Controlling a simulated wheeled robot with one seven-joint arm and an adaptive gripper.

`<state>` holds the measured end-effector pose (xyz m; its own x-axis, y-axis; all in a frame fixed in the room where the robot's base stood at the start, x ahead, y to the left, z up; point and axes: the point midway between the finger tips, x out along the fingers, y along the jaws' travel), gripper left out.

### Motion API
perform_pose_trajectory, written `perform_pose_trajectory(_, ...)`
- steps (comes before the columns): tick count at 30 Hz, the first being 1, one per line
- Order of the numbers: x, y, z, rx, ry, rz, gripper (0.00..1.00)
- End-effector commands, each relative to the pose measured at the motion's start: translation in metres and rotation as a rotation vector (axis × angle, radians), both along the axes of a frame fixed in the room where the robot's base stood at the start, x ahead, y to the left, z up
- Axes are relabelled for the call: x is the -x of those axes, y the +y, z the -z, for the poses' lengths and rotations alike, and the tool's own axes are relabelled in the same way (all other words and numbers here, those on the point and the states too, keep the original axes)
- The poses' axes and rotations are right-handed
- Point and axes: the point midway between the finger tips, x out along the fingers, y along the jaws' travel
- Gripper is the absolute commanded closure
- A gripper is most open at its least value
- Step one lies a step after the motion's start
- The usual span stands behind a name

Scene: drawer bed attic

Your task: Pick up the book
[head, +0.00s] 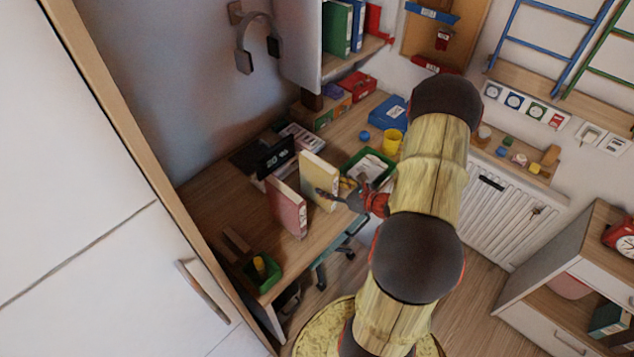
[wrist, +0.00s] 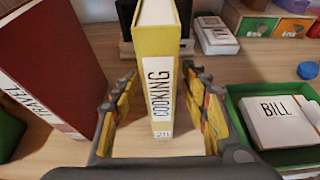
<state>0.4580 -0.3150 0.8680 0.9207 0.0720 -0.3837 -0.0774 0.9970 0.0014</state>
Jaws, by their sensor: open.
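In the head view the yellow book (head: 320,178) stands near the desk's front edge. My gripper (wrist: 163,110) is open, with one finger on each side of the yellow book's spine. It also shows in the head view (head: 335,194), beside the book. I cannot tell whether the fingers touch the covers. A dark red book labelled "TRAVEL" (wrist: 55,65) stands to the left and also shows in the head view (head: 287,207).
A green tray (wrist: 238,100) with a white "BILL" block (wrist: 280,122) lies right of the gripper. A yellow cup (head: 392,141) and blue box (head: 387,112) are farther right. A green bin (head: 264,275) sits at the desk's near end.

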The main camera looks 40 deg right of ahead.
Motion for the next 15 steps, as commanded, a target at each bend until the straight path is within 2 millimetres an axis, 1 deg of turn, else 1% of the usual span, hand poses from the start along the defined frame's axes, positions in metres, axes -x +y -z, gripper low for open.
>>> perform_pose_trajectory(6,-0.026,0.003,0.018,0.0,0.0,-0.004,0.55)
perform_pose_trajectory(9,-0.037,0.003,0.021,0.001,-0.001,-0.004,0.55)
perform_pose_trajectory(12,-0.044,0.003,0.023,0.0,-0.001,-0.001,0.55)
perform_pose_trajectory(15,-0.045,0.003,0.023,0.001,-0.001,0.0,0.55)
